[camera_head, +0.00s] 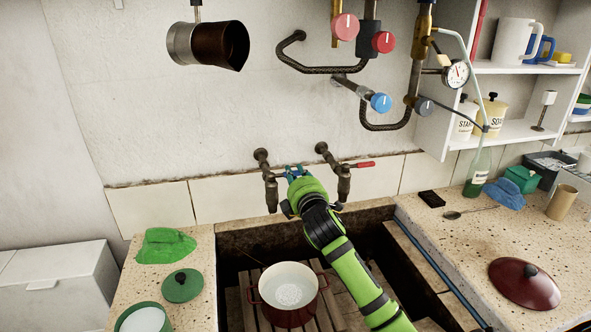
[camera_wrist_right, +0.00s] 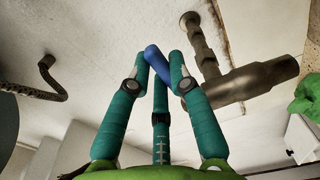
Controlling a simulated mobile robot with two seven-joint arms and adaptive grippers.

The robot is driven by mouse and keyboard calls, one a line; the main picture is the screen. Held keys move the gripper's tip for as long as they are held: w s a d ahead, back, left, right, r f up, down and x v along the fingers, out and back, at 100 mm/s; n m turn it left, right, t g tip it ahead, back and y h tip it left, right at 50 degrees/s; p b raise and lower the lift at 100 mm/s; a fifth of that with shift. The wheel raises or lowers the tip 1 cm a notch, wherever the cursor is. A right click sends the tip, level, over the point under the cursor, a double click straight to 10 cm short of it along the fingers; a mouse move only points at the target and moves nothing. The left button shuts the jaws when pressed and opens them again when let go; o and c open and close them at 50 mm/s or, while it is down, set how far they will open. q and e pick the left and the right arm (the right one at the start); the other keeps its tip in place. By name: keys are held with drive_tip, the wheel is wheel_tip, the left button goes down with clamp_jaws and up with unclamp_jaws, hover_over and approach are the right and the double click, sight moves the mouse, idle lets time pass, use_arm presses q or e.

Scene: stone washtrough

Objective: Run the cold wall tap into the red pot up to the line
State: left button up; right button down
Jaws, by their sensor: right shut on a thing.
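The red pot (camera_head: 267,312), cream inside, stands upright and uncovered on wooden slats in the trough. A pale, speckled round patch shows in it; I cannot make out the line. The left wall tap (camera_head: 270,187) is above and left of the pot; no stream shows clearly below its spout. My right gripper (camera_head: 294,171) is at this tap, its teal fingers shut on the blue lever (camera_wrist_right: 153,58). The tap's metal body (camera_wrist_right: 243,80) is just right of the fingers in the wrist view. My left gripper is out of view.
A second wall tap (camera_head: 343,183) with a red lever (camera_head: 365,164) is close on the right. Pipes with red and blue knobs (camera_head: 381,102) hang above. A dark red lid (camera_head: 524,284) lies on the right counter. A green cloth (camera_head: 165,246) lies on the left ledge.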

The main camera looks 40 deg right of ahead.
drive_tip(key=c, duration=1.1)
unclamp_jaws()
drive_tip(key=v, duration=1.2)
